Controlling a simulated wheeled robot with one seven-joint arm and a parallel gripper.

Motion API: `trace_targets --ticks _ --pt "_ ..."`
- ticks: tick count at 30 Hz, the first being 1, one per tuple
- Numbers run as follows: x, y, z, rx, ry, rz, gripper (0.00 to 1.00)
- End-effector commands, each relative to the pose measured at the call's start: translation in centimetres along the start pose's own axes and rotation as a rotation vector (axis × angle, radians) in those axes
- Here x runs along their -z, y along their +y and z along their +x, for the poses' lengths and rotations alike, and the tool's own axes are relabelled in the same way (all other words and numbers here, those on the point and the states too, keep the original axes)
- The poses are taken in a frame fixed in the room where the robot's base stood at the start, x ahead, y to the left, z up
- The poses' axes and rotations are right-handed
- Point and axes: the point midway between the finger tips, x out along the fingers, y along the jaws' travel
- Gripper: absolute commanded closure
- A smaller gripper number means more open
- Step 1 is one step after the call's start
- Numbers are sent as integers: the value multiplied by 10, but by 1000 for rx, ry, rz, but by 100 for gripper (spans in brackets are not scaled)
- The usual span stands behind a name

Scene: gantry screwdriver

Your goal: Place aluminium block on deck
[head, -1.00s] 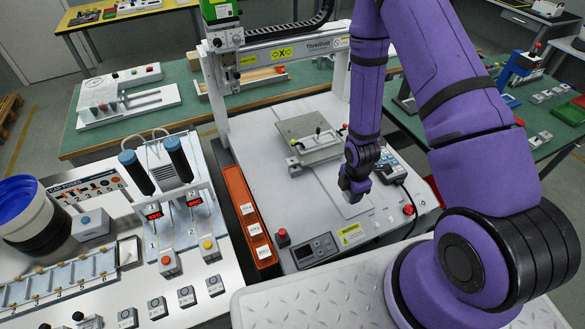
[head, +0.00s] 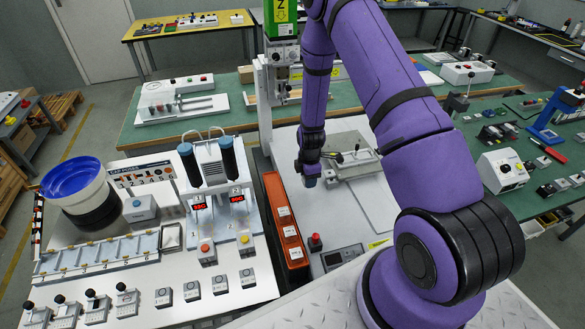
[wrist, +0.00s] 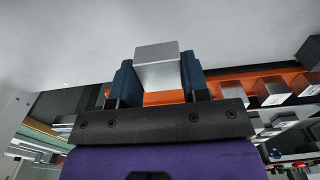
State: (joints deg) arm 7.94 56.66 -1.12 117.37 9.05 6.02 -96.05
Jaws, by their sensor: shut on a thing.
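An aluminium block (wrist: 158,62), silver-grey and smooth, sits between the two dark blue fingers of my gripper (wrist: 158,82) in the wrist view. The fingers press on its sides and it sticks out past their tips. In the head view my gripper (head: 310,180) hangs low near the left side of the white gantry machine base, beside the orange tray (head: 273,186); the block cannot be made out there. The machine's grey deck plate (head: 345,140) lies right of my gripper, partly hidden by my arm. A clamp-like fixture (head: 352,160) stands at it.
The orange tray holds several more blocks, also seen in the wrist view (wrist: 270,91). A red button (head: 315,241) and a dark control panel (head: 343,258) stand at the machine's front. The gantry upright (head: 266,105) rises behind. A white cap-feeding station (head: 150,255) fills the left.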

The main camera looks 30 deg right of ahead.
Motion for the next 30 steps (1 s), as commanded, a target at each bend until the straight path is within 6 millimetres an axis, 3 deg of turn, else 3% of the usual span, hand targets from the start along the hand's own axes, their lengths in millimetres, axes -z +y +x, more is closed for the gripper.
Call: trace_targets --ticks 6,13,23,30 --pt "2 52 5 -2 -1 -1 83" --pt "3 96 10 -1 0 -3 83" --pt "4 120 12 -1 0 -1 83" --pt "4 118 45 2 0 -1 83"
